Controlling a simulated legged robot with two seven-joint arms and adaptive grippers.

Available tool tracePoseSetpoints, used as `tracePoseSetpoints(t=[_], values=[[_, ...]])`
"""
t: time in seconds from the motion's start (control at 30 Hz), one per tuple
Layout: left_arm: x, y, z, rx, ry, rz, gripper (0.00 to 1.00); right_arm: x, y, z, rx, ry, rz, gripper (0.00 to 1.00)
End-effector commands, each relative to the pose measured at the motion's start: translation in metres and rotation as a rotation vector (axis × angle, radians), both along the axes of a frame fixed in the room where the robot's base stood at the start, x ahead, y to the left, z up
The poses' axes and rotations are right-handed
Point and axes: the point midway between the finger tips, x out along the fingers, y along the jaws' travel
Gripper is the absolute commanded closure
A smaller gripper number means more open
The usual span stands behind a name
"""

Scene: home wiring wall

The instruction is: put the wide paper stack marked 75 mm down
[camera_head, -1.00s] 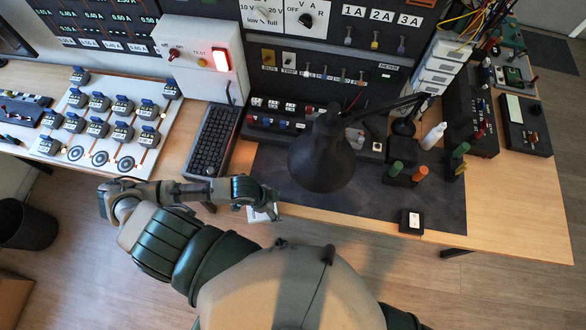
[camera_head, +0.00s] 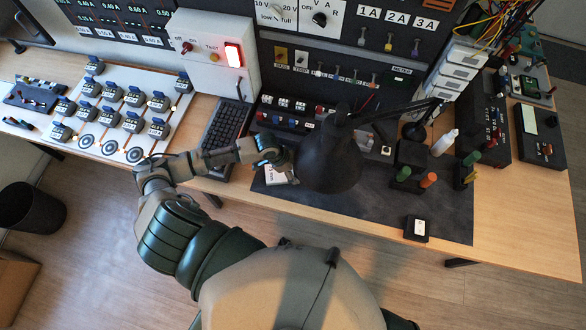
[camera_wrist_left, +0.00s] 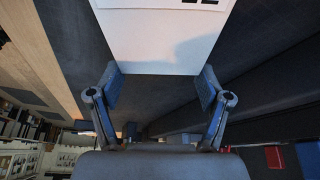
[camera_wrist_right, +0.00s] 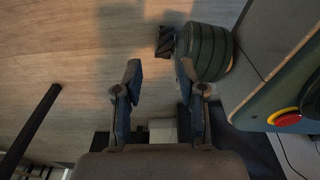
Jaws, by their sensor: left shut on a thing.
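The white paper stack (camera_head: 274,174) shows at the left end of the dark mat, partly covered by my left gripper (camera_head: 288,166). In the left wrist view the stack (camera_wrist_left: 160,40) fills the top middle, with part of its dark marking at the upper edge. My left gripper (camera_wrist_left: 160,92) is shut on the stack, a finger at each side of it. I cannot tell whether the stack touches the mat. My right gripper (camera_wrist_right: 157,75) is open and empty, seen only in the right wrist view with floor beyond it.
The black lamp (camera_head: 330,158) stands just right of my left gripper. A keyboard (camera_head: 228,128) lies to the left. The dark mat (camera_head: 370,215) is clear at its front middle. Green and orange posts (camera_head: 428,180) and a small black box (camera_head: 417,229) are farther right.

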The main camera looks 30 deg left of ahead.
Motion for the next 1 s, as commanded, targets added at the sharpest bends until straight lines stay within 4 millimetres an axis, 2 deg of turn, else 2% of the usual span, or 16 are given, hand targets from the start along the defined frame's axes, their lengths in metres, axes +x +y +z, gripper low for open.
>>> tracePoseSetpoints(t=[0.17,0.2,0.27,0.3,0.67,0.83,1.0], values=[[0.000,0.001,-0.001,-0.002,0.001,0.001,0.67,-0.006,0.005,-0.001,0.005,0.009,-0.002,0.60],[0.000,0.001,-0.002,-0.002,0.001,0.001,0.18,-0.007,0.004,-0.001,0.005,0.011,-0.003,0.60],[0.000,0.002,-0.002,-0.002,0.000,0.001,0.03,-0.008,0.004,-0.001,0.005,0.013,-0.003,0.60],[0.000,0.002,-0.002,-0.002,0.000,0.001,0.00,-0.008,0.004,-0.001,0.004,0.013,-0.003,0.60],[0.000,0.002,0.001,-0.002,-0.001,0.000,0.00,-0.005,0.000,-0.001,-0.001,0.009,-0.001,0.60],[-0.005,0.009,0.023,0.001,-0.002,0.000,0.00,-0.005,-0.004,0.002,-0.005,0.001,0.002,0.60],[-0.013,0.023,0.060,0.003,-0.002,0.000,0.00,-0.024,-0.009,-0.002,-0.007,0.016,0.004,0.60]])
